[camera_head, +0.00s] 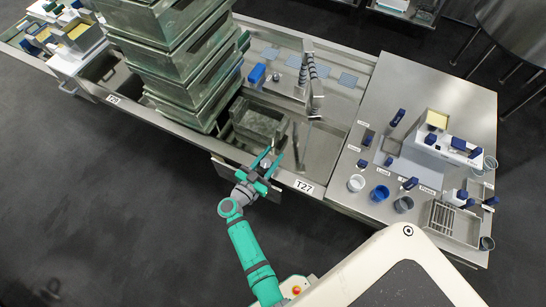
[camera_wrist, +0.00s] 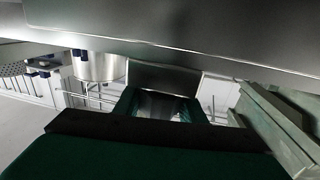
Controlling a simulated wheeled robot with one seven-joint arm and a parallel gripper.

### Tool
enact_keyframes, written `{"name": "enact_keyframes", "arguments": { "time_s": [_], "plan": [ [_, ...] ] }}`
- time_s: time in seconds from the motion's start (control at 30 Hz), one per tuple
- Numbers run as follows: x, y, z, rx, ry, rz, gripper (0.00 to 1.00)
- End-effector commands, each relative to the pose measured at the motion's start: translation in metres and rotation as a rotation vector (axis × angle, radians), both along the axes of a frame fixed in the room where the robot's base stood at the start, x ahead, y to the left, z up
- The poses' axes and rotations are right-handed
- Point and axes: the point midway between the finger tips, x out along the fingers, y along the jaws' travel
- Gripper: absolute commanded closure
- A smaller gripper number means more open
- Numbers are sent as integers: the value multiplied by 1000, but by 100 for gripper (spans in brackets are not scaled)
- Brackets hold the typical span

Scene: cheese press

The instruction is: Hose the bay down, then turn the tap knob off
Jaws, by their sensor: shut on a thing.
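The steel bay (camera_head: 292,180) labelled T27 runs along the middle of the head view, with an open sunken basin. My gripper (camera_head: 267,161) is at its front edge, its green fingers shut on a small grey, knob-like thing that is mostly hidden between them. I cannot tell for sure whether this is the tap knob. In the wrist view my gripper (camera_wrist: 165,105) reaches under a broad steel edge (camera_wrist: 200,52), and what it holds is unclear. A coiled spray hose (camera_head: 304,72) stands at the back of the bay. No water spray is discernible.
A tall stack of greenish crates (camera_head: 180,75) stands just left of my gripper, and another crate (camera_head: 260,122) lies in the basin. A blue block (camera_head: 257,74) is on the back ledge. The right worktop (camera_head: 400,85) holds cups and tools. Dark floor in front is clear.

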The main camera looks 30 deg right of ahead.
Motion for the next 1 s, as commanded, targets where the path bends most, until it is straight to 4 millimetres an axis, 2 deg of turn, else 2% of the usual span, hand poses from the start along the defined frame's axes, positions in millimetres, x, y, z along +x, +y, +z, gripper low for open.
{"name": "enact_keyframes", "arguments": {
  "time_s": [0.4,1.0],
  "plan": [
    [10,8,0,-1,4,383,86],
    [19,18,0,-1,3,664,86]
  ]
}}
